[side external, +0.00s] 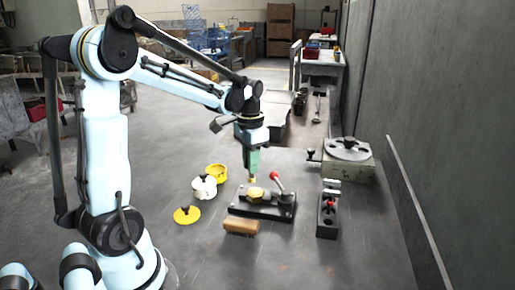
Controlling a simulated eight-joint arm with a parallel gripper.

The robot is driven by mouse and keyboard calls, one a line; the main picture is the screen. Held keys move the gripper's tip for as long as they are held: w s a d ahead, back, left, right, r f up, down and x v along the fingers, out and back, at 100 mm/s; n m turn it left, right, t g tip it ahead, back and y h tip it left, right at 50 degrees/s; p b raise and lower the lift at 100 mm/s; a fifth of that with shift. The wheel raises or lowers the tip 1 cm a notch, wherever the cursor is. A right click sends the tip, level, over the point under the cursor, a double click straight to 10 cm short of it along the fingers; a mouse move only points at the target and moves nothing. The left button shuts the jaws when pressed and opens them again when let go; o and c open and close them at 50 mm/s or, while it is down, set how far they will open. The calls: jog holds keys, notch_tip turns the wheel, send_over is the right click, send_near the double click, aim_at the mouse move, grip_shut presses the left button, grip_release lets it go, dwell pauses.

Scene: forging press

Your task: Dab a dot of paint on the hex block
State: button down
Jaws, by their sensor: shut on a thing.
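My gripper (253,168), with green fingers, points down over the dark clamp fixture (262,211). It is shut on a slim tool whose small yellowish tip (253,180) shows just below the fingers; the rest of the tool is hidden. The hex block (255,192) looks like the small brass-yellow piece on the fixture, right under that tip. I cannot tell whether the tip touches it. A red-knobbed lever (276,178) stands on the fixture. A yellow pot (216,173) and a white pot (203,188) with a dark knob stand to the left.
A yellow disc with a dark knob (186,214) lies front left. A brown block (241,227) lies before the fixture. A dark rack with a red knob (328,214) and a grey box with a round plate (347,160) stand to the right. The front table is bare.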

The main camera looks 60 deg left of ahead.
jog(key=shift+r, duration=2.95)
jog(key=shift+r, duration=0.1)
